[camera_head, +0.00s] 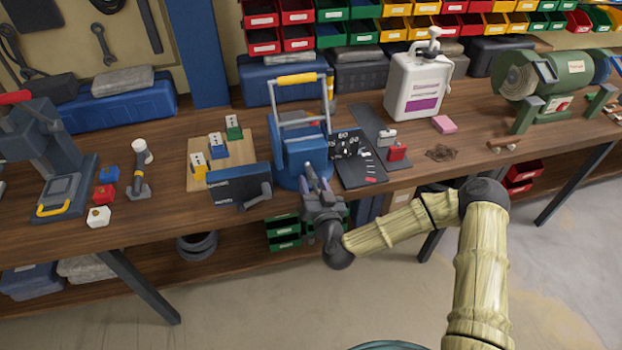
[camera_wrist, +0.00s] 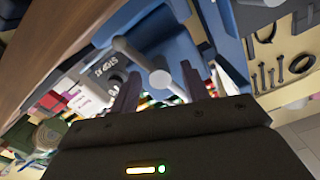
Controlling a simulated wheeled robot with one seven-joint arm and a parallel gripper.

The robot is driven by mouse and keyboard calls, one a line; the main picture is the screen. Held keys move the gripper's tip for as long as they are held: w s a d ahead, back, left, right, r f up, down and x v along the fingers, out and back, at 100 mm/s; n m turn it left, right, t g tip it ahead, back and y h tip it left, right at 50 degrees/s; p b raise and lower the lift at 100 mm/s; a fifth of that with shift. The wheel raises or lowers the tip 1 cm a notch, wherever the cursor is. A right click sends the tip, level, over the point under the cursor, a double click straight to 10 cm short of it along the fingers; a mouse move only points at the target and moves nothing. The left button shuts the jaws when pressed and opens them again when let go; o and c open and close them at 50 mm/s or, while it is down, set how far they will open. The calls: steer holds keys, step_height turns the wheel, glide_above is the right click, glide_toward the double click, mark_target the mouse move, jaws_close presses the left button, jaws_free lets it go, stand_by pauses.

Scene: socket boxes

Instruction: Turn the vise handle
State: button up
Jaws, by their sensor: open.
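The blue vise (camera_head: 303,152) stands on a round blue base near the front edge of the workbench. Its blue body also fills the upper middle of the wrist view (camera_wrist: 180,52). The vise handle (camera_wrist: 160,78) shows there as a grey bar with a round pale end. My gripper (camera_head: 316,184) is in front of the vise, below its body. The handle is mostly hidden in the head view.
A dark box with a lever (camera_head: 238,187) stands close left of the vise. A dark panel (camera_head: 352,172) with small parts lies to its right. A wooden board with blocks (camera_head: 213,150) is behind left. The floor (camera_head: 400,290) in front is clear around my arm.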

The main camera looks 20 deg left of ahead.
steer(key=shift+x, duration=0.9)
steer(key=shift+w, duration=0.1)
steer(key=c, duration=1)
steer(key=shift+a, duration=0.1)
steer(key=shift+m, duration=0.3)
steer(key=m+b, duration=0.1)
steer(key=m, duration=0.3)
steer(key=shift+f, duration=0.1)
steer(key=m+b, duration=0.1)
steer(key=m, duration=0.4)
steer(key=shift+m, duration=0.3)
steer(key=m+b, duration=0.1)
steer(key=m, duration=0.3)
steer(key=shift+m, duration=0.3)
steer(key=m, duration=0.4)
